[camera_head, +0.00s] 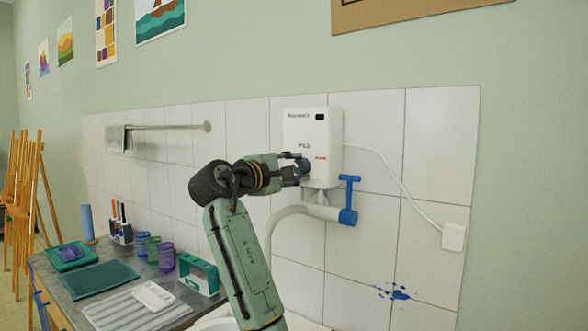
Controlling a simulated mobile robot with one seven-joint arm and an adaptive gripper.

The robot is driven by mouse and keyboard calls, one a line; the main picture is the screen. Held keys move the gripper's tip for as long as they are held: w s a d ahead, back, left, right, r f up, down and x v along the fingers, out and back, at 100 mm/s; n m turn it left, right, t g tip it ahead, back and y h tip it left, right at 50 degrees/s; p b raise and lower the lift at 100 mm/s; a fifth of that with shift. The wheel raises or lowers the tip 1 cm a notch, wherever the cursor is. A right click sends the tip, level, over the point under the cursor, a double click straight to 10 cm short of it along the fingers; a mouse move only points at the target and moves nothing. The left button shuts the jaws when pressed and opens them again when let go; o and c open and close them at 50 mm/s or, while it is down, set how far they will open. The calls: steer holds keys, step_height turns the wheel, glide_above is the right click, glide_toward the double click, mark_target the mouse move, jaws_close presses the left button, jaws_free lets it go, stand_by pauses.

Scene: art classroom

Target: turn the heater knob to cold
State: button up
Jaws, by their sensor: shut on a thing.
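The white water heater (325,124) hangs on the tiled wall, with a small dark display at its upper right and small red and dark markings on its front. The heater knob (303,164) is a dark blue-grey round part low on the heater's left front, partly hidden by my gripper. My gripper (298,170) reaches it from the left, at the heater's lower left, and is shut on the knob. The knob's pointer and turn angle are too small and covered to tell.
A blue valve handle (349,205) on the pipe sits just below right of the heater. A white cable runs to a wall box (453,237). Below left, the counter (80,299) holds jars (166,257), a green-framed holder (198,273) and trays. A towel rail (170,127) is on the wall.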

steer(key=shift+n, duration=0.6)
steer(key=o, duration=1.2)
steer(key=shift+c, duration=0.2)
steer(key=v, duration=1.2)
